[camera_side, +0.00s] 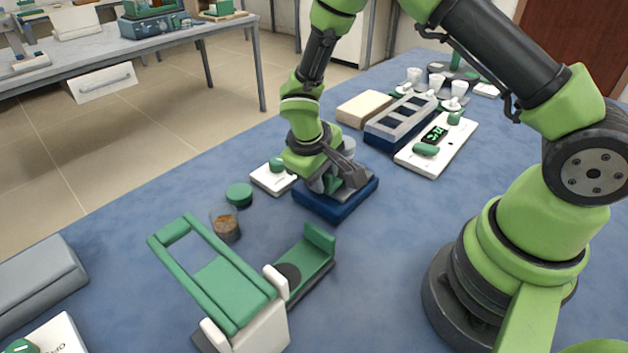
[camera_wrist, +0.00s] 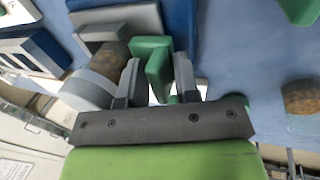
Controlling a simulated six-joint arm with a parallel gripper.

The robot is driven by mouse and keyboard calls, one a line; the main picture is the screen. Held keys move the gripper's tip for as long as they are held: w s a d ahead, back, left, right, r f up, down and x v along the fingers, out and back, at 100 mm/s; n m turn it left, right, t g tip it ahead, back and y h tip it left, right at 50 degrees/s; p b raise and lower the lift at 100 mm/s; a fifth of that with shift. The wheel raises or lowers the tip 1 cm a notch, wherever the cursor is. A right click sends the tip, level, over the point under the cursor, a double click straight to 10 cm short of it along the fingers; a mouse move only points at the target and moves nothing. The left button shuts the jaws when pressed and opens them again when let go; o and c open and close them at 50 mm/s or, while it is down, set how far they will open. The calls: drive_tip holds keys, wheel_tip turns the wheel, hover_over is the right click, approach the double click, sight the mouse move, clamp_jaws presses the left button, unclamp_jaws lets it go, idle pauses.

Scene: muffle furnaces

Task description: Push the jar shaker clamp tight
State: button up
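The jar shaker is a blue base (camera_side: 338,205) with a grey top, under my gripper (camera_side: 330,180) in the side view. In the wrist view its grey and blue parts (camera_wrist: 120,20) show at the top. A green clamp block (camera_wrist: 153,65) stands between the two fingers of my gripper (camera_wrist: 157,75), which are apart, one on each side of it. I cannot tell whether they grip it. A jar with brown contents (camera_wrist: 110,58) is just left of the left finger. The side view mostly hides the clamp behind my gripper.
A loose jar with brown contents (camera_side: 226,228) and a green lid (camera_side: 239,194) are left of the shaker. A green and white hinged device (camera_side: 235,290) stands in front. A blue rack (camera_side: 400,122) and white control panel (camera_side: 437,146) are behind on the right.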

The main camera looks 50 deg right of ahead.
sight(328, 174)
drive_tip(key=shift+r, duration=3.5)
drive_tip(key=shift+r, duration=0.1)
drive_tip(key=s+r+m+t+y, duration=0.1)
drive_tip(key=s+r+t, duration=0.15)
drive_tip(key=r, duration=0.45)
drive_tip(key=s+r+m+t+y, duration=0.1)
drive_tip(key=s+r+m+y, duration=0.1)
drive_tip(key=s+r, duration=0.35)
drive_tip(key=s+a+r+m+t+y, duration=0.1)
drive_tip(key=s+a+r+t+y, duration=0.1)
drive_tip(key=s+r, duration=0.4)
drive_tip(key=s+a+t, duration=0.1)
drive_tip(key=s, duration=0.2)
drive_tip(key=shift+r+t, duration=0.2)
drive_tip(key=shift+t, duration=0.15)
drive_tip(key=shift+s, duration=0.1)
